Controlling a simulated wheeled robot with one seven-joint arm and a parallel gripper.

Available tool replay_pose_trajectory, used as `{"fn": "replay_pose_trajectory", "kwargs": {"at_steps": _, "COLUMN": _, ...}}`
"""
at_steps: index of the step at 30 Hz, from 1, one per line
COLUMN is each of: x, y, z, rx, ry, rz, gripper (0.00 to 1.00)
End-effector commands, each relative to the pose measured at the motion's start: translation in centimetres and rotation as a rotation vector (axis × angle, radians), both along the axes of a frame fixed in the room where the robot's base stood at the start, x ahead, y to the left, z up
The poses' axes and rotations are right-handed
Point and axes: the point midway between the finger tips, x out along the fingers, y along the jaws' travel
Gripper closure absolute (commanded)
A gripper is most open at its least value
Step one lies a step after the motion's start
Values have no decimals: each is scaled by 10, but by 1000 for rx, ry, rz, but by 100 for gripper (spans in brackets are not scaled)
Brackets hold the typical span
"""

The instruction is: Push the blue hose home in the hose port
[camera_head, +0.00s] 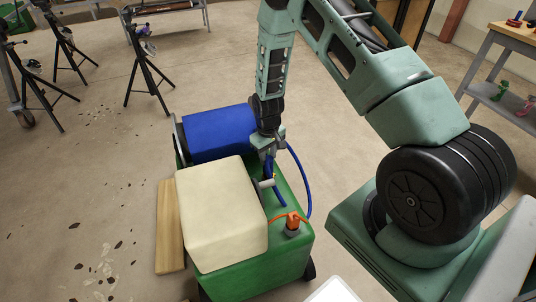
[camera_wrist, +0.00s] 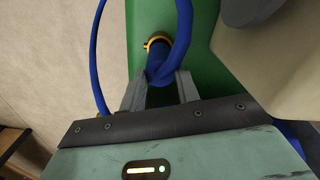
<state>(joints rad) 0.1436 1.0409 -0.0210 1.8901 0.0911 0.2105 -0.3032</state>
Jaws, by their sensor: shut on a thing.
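The blue hose (camera_head: 301,170) loops from the green cart beneath my gripper out to the right in the head view. In the wrist view the blue hose (camera_wrist: 184,25) passes between the fingers of my gripper (camera_wrist: 160,85), which is shut on it. In the head view my gripper (camera_head: 268,155) is above the green machine, beside the cream box. A yellow-orange ring (camera_wrist: 157,40) surrounds the hose just ahead of the fingers, apparently at the hose port. How deep the hose sits there cannot be told.
The cream box (camera_head: 220,210) and a blue cylinder (camera_head: 215,133) stand on the green machine (camera_head: 260,268) close to my gripper. An orange fitting (camera_head: 292,222) is at its front right. A wooden board (camera_head: 170,228) lies along its left side. Black pipe stands (camera_head: 148,70) stand farther off.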

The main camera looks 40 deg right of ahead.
Motion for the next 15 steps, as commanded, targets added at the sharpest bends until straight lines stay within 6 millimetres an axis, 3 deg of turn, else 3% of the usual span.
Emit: {"fn": "replay_pose_trajectory", "kwargs": {"at_steps": 15, "x": 0, "y": 0, "z": -11, "rx": 0, "ry": 0, "rz": 0, "gripper": 96}}
